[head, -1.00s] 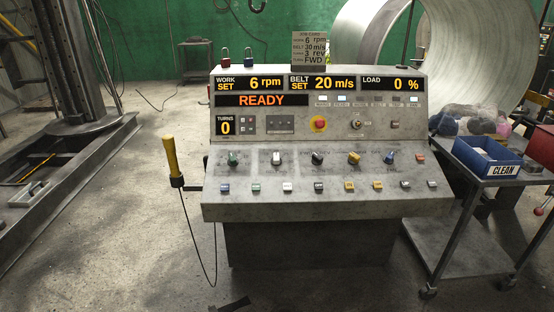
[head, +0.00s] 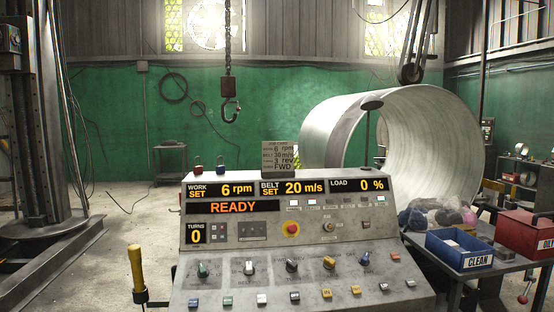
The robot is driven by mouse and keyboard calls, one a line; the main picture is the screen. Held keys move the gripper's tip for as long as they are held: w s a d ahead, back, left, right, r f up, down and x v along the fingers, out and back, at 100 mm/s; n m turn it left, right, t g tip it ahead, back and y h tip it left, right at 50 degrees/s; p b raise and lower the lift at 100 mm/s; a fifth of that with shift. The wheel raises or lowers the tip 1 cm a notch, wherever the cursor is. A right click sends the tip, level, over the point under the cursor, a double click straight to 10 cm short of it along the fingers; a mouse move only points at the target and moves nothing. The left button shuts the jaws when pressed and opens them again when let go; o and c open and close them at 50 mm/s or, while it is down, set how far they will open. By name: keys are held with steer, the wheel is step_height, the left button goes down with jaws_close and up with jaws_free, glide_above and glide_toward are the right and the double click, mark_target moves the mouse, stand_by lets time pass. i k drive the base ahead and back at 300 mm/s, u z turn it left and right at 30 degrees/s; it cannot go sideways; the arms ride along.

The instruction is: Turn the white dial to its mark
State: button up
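The control console (head: 270,257) stands in front of me in the head view. Its white dial (head: 249,268) is second from the left in the row of knobs, between the green dial (head: 202,270) and the black dial (head: 291,265). The dial's exact pointing and its mark are too small to tell. The display (head: 287,188) reads work set 6 rpm, belt set 20 m/s, load 0 % and READY. The turns counter (head: 195,233) reads 0. A job card (head: 279,159) on top lists 6 rpm, 30 m/s, 3 rev and FWD. My gripper is not in view.
A yellow-handled lever (head: 137,270) stands at the console's left. A blue CLEAN bin (head: 459,250) and a red bin (head: 525,235) sit on a cart at right. A hook (head: 230,108) hangs above, and a large metal cylinder (head: 340,130) lies behind. Floor at left is mostly clear.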

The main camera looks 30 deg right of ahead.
mark_target(248, 270)
steer(key=u, duration=1.2)
steer(key=i, duration=0.5)
steer(key=z, duration=0.15)
